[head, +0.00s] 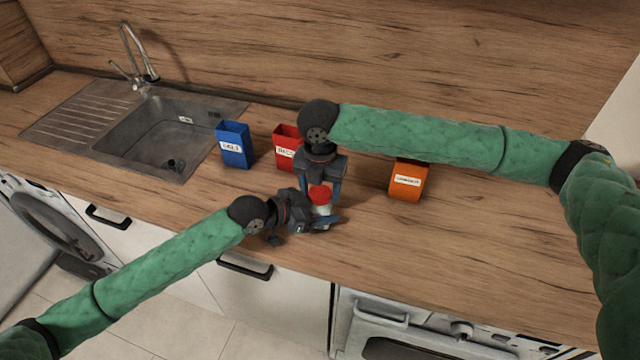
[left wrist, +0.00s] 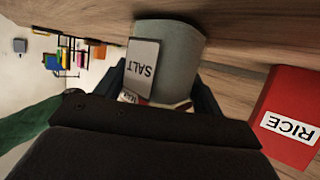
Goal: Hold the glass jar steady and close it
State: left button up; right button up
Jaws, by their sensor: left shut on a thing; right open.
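The glass jar (head: 322,211) stands upright near the counter's front edge, with pale contents. My left gripper (head: 326,223) is shut around its body from the left. In the left wrist view only a small strip of the jar (left wrist: 168,104) shows between the fingers. The red lid (head: 320,194) is at the jar's top; I cannot tell whether it is seated or fastened. My right gripper (head: 321,192) points down from above, open, with its blue fingers on either side of the lid.
A blue canister (head: 234,145), a red RICE canister (head: 287,147) and an orange canister (head: 407,181) stand behind. A grey SALT canister (left wrist: 182,45) shows in the left wrist view. The sink (head: 165,130) is back left. The counter at right (head: 490,245) is clear.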

jog(key=shift+c, duration=0.2)
jog(key=c, duration=0.8)
jog(key=shift+o, duration=0.2)
jog(key=m, duration=0.8)
jog(key=shift+m, duration=0.4)
jog(key=m, duration=0.7)
jog(key=o, duration=1.1)
